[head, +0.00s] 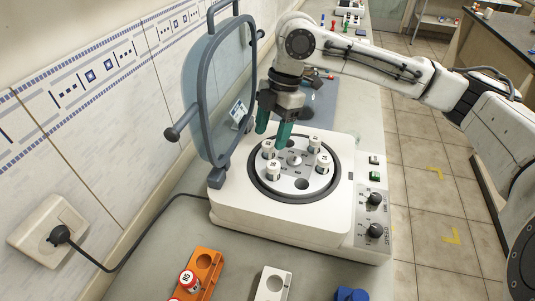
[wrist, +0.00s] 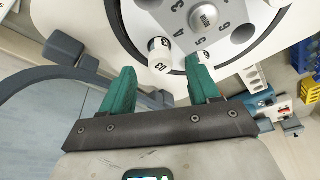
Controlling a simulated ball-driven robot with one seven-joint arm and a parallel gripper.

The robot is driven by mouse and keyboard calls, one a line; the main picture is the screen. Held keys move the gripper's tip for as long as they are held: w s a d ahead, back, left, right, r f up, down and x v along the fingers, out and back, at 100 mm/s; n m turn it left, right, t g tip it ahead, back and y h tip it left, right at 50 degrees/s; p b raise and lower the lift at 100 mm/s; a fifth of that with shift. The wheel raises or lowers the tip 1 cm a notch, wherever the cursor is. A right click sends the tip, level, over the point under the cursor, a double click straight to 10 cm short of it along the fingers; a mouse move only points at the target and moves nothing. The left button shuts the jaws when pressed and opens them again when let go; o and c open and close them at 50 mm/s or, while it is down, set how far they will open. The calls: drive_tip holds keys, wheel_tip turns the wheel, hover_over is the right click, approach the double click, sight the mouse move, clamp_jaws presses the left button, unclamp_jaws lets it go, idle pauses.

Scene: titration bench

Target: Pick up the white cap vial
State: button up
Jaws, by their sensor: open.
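Several white cap vials stand in the rotor (head: 300,187) of the white centrifuge: one at the back left (head: 268,150), one at the front left (head: 273,172), one at the back right (head: 314,145) and one at the right (head: 323,165). My gripper (head: 270,138) has teal fingers and is open and empty above the rotor's back left edge. In the wrist view, my gripper (wrist: 162,65) has one white vial (wrist: 160,50) between and just beyond its fingertips. Another vial (wrist: 204,59) is partly hidden by the right finger. I cannot tell whether that finger touches it.
The centrifuge's raised lid (head: 218,90) stands left of my gripper. An orange rack (head: 206,262) with red-capped vials and a white rack (head: 273,284) are in front. A blue object (head: 350,294) lies at the front right. A power cable runs along the left.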

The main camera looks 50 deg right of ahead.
sight(268, 143)
drive_tip(key=x, duration=0.4)
drive_tip(key=shift+c, duration=0.2)
drive_tip(key=c, duration=1.1)
